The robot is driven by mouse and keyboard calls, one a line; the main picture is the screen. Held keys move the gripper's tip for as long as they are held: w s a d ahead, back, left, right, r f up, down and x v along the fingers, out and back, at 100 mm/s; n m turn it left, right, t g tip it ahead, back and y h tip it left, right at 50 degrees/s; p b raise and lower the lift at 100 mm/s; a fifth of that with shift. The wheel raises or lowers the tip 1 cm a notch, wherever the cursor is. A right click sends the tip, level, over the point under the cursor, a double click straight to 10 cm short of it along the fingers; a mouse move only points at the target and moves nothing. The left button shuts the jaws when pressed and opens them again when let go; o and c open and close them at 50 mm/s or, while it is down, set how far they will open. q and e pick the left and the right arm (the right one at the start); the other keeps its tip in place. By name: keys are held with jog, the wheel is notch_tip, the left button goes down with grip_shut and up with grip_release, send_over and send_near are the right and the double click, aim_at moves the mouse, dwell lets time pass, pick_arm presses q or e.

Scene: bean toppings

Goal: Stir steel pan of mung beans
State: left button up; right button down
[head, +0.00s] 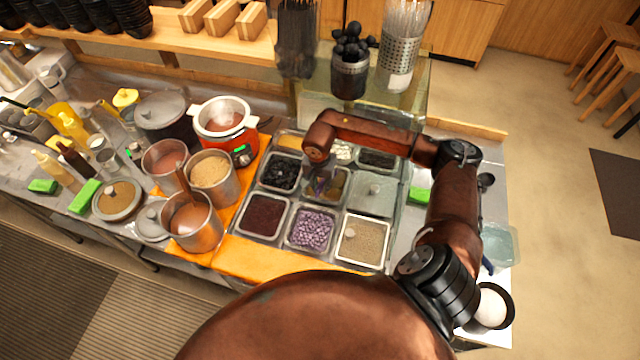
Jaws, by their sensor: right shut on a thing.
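My right arm comes in from the right and reaches over the grid of steel pans. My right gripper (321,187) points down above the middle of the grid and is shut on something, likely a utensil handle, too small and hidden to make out. Below it is a pan with yellowish-brown contents, partly covered by the gripper. A steel pan of small greyish-tan grains (372,240), which may be the mung beans, sits at the front right of the grid with a pale round spot in it. My left gripper is not in view.
Beside it are a pan of purple pieces (310,230) and one of dark red contents (263,216). A lidded pan (374,194) is behind. Steel pots (194,222) and an orange-red cooker (226,123) crowd the left. A glass shelf with utensil holders stands behind.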

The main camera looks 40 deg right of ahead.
notch_tip(320, 180, down, 5)
jog(key=shift+s+a+f+b, duration=0.1)
jog(key=shift+a+b, duration=0.05)
jog(key=shift+b, duration=0.35)
jog(key=shift+s+a+f+t+h+b, duration=0.15)
jog(key=shift+f+t+h+b, duration=0.15)
jog(key=shift+f, duration=0.25)
jog(key=shift+s+a+f+t+h+b, duration=0.1)
jog(key=shift+f+t+h+b, duration=0.1)
jog(key=shift+f+h+b, duration=0.25)
jog(key=shift+f, duration=0.1)
